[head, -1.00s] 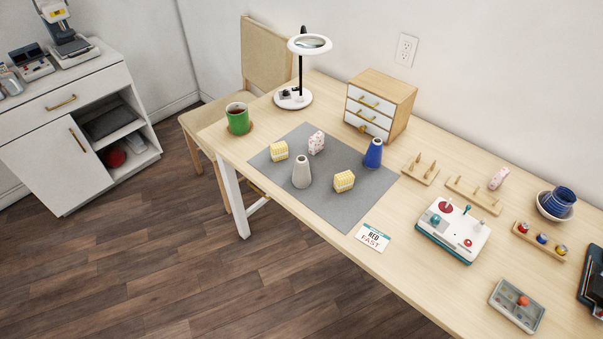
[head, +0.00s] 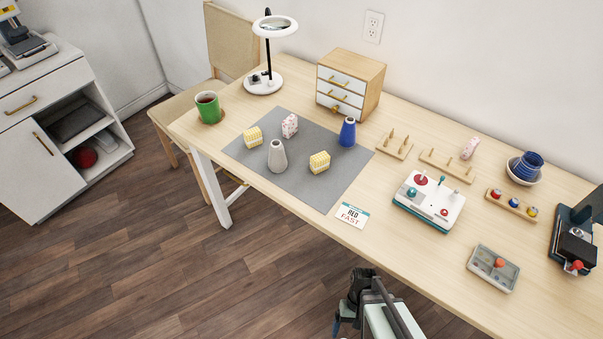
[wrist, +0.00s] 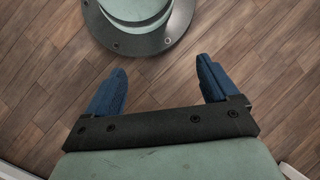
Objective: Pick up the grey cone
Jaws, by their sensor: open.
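The grey cone (head: 277,157) stands upright on the grey mat (head: 308,190), near its front edge, in the head view. My gripper shows in the wrist view (wrist: 160,88) with its two blue fingers wide apart and nothing between them. Wooden floor lies beyond the fingers there, and the cone is not in that view. In the head view my arm is at the bottom, in front of the table and well away from the cone; the fingertips are hard to make out there.
On the mat near the cone are yellow patterned blocks (head: 319,162) (head: 253,137), a pink patterned block (head: 290,125) and a blue cone (head: 347,132). A green mug (head: 208,108), lamp (head: 263,84) and drawer box (head: 349,85) stand behind. A white control box (head: 430,202) is at right.

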